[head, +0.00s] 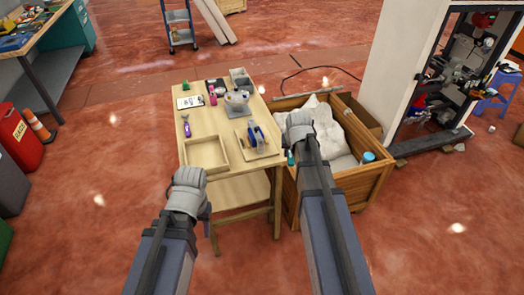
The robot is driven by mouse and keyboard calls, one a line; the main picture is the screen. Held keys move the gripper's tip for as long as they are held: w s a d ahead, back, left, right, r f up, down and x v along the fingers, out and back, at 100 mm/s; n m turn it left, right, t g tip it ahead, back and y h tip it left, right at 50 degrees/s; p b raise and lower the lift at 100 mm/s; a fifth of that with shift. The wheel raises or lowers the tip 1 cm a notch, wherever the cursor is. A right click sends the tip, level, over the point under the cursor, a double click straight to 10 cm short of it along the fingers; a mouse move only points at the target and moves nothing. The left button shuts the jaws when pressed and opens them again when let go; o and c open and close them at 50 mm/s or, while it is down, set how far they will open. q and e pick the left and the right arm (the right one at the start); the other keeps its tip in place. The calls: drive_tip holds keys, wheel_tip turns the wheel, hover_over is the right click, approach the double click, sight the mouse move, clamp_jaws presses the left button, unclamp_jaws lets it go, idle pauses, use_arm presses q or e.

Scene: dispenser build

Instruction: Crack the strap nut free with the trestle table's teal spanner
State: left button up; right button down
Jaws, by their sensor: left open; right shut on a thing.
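The trestle table (203,128) stands left of centre, with small parts and tools on it. My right gripper (298,128) is over the wooden crate, just right of the table. A small teal piece (290,158) shows below it; this looks like the teal spanner, mostly hidden by the gripper. My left gripper (188,180) is open and empty in front of the table's near left corner; its fingertips are hard to make out. The tall white cabinet (399,65) at the right has an open side with machinery (468,60) inside. I cannot make out the strap nut.
The wooden crate (368,188) holds white sacks (325,128) and a blue-topped container (368,157). On the table are a wooden tray (206,167), a blue-wheeled part on a board (256,135) and a purple tool (187,128).

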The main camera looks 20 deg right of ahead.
drive_tip(key=w+a+f+m+b, duration=0.1)
drive_tip(key=w+a, duration=0.2)
drive_tip(key=a, duration=0.8)
drive_tip(key=shift+w+a+b, duration=0.25)
drive_tip(key=shift+b, duration=0.1)
drive_tip(key=shift+f+b, duration=1.25)
drive_tip(key=shift+f, duration=0.1)
drive_tip(key=shift+s+d+n, duration=0.2)
drive_tip(key=shift+d+n, duration=0.4)
drive_tip(key=shift+d, duration=0.05)
drive_tip(key=shift+s+d+n, duration=0.15)
drive_tip(key=shift+d+n, duration=0.45)
